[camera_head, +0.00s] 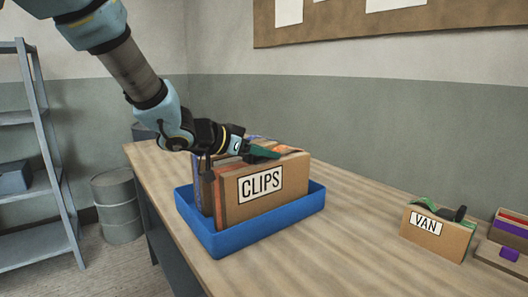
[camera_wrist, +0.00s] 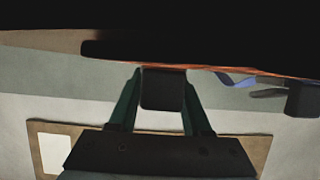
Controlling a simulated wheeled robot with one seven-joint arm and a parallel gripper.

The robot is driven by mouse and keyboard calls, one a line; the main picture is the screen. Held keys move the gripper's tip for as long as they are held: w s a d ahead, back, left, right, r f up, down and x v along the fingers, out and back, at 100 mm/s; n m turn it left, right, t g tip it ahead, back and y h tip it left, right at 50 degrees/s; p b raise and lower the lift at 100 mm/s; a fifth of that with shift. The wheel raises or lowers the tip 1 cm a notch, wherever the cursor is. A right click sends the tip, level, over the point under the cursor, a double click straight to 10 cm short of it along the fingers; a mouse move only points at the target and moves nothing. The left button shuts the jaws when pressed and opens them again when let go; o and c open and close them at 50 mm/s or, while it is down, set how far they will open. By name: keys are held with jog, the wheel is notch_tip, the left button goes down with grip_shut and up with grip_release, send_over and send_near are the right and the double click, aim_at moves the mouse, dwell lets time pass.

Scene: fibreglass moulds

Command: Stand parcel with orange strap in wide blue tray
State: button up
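The parcel labelled CLIPS (camera_head: 262,186) is a brown box with an orange strap (camera_head: 285,149) showing on its top. It stands upright inside the wide blue tray (camera_head: 245,236), near the tray's front side. My gripper (camera_head: 264,152) is at the top of this parcel, reaching in from the left. In the wrist view, its green fingers (camera_wrist: 163,95) are on either side of a black block, which looks like the parcel's handle (camera_wrist: 163,88), and appear to touch it. An orange edge lies along the dark surface above. The parcel's underside is hidden by the tray wall.
Other upright parcels (camera_head: 205,180) stand behind and left in the tray, partly hidden. A VAN parcel (camera_head: 436,234) with a green strap stands at the right, beside more boxes (camera_head: 508,232). The table (camera_head: 345,250) between is clear. A shelf (camera_head: 30,150) and drum (camera_head: 118,206) stand left.

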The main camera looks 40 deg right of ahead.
jog(key=shift+o, duration=1.2)
